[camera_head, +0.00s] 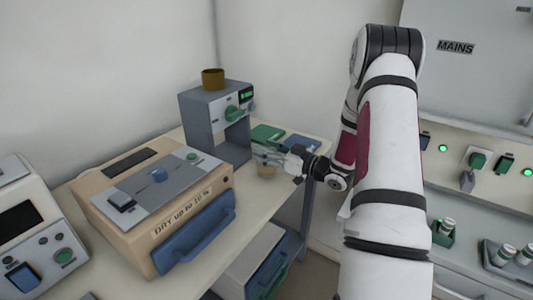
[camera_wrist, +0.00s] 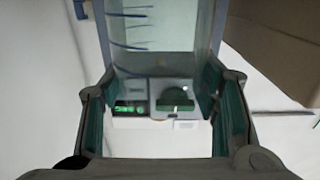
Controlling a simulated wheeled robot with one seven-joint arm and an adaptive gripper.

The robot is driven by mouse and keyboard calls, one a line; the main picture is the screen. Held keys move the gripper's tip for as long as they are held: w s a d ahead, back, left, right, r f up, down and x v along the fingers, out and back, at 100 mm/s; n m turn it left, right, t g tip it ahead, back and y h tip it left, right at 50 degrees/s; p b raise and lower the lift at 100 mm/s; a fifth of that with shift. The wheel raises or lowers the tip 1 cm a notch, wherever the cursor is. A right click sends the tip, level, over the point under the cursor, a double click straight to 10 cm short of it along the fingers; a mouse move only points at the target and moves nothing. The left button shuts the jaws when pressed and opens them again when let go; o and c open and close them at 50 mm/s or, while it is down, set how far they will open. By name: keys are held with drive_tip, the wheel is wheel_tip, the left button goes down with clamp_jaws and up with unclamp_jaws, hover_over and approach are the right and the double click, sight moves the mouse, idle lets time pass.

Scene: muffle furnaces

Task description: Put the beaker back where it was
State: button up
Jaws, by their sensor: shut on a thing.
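My gripper (camera_head: 270,154) is shut on a clear beaker with blue graduation marks, seen between the fingers in the wrist view (camera_wrist: 160,35). In the head view the beaker is small and hard to make out at the fingers. The gripper is at the front right of a grey open-fronted device (camera_head: 203,125) with a green display and green knob. This panel also shows beyond the beaker in the wrist view (camera_wrist: 165,98), upside down. Whether the beaker touches the bench cannot be told.
A small tan round thing (camera_head: 266,171) is just below my gripper. A brown cup (camera_head: 213,78) stands on the grey device. A green item (camera_head: 266,133) and a blue item (camera_head: 300,142) lie behind the gripper. A beige furnace (camera_head: 150,205) with a blue handle fills the bench's middle.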

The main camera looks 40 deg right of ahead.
drive_tip(key=shift+f, duration=0.4)
drive_tip(key=shift+f, duration=0.15)
drive_tip(key=o, duration=1.7)
drive_tip(key=shift+o, duration=0.2)
